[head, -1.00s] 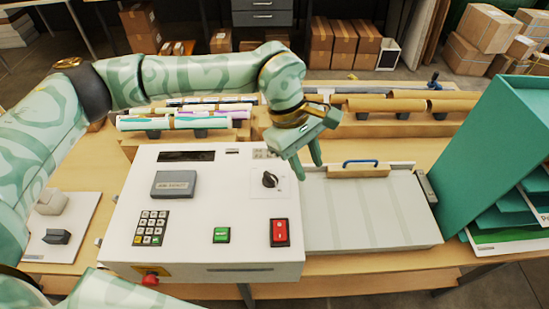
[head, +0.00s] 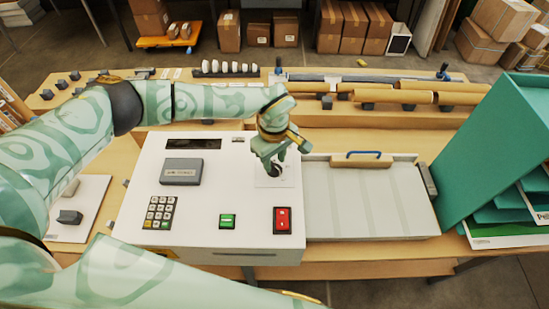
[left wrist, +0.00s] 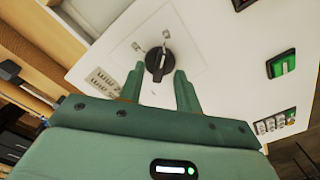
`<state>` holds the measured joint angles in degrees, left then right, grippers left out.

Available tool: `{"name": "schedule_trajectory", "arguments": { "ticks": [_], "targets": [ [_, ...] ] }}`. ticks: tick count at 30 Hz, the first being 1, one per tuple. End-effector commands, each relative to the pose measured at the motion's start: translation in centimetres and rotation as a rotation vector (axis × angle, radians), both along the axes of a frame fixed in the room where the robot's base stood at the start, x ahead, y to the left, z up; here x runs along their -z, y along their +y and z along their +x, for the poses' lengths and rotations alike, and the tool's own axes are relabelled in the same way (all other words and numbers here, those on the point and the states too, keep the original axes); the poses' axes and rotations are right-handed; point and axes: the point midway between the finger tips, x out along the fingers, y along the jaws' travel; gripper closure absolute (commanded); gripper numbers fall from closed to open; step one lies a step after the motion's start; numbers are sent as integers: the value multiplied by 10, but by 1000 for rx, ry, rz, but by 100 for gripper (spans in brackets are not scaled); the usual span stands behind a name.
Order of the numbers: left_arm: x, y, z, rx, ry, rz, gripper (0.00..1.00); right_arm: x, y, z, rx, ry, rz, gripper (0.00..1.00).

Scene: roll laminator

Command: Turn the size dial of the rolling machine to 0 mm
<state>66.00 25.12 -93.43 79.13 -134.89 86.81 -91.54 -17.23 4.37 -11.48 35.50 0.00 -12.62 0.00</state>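The rolling machine (head: 200,235) is a white box with a sloped top panel. Its size dial (head: 276,171) is a black knob at the upper right of the panel, partly covered by my left gripper in the head view. In the left wrist view the dial (left wrist: 158,62) shows whole, with a light pointer line and small printed marks around it, too small to read. My left gripper (left wrist: 158,82) is open, one finger on each side of the dial's near edge, with gaps to the knob. It also shows in the head view (head: 280,158). My right gripper is not in view.
The panel also carries a keypad (head: 160,212), a green button (head: 227,221), a red switch (head: 282,219) and a grey label block (head: 181,171). A flat bed with a blue handle (head: 363,153) lies to the right. A teal rack (head: 490,150) stands at far right.

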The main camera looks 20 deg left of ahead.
Motion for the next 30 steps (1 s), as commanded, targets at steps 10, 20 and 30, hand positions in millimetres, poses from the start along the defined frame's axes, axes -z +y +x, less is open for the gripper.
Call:
{"name": "schedule_trajectory", "arguments": {
  "ticks": [10, 20, 30],
  "targets": [
    [15, 0, 0, 2, 1, -1, 66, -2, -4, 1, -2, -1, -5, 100],
    [15, 0, 0, 1, 1, -1, 100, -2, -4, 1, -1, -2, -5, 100],
    [15, -1, 0, -52, 0, -1, 100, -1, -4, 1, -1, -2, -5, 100]
  ]
}}
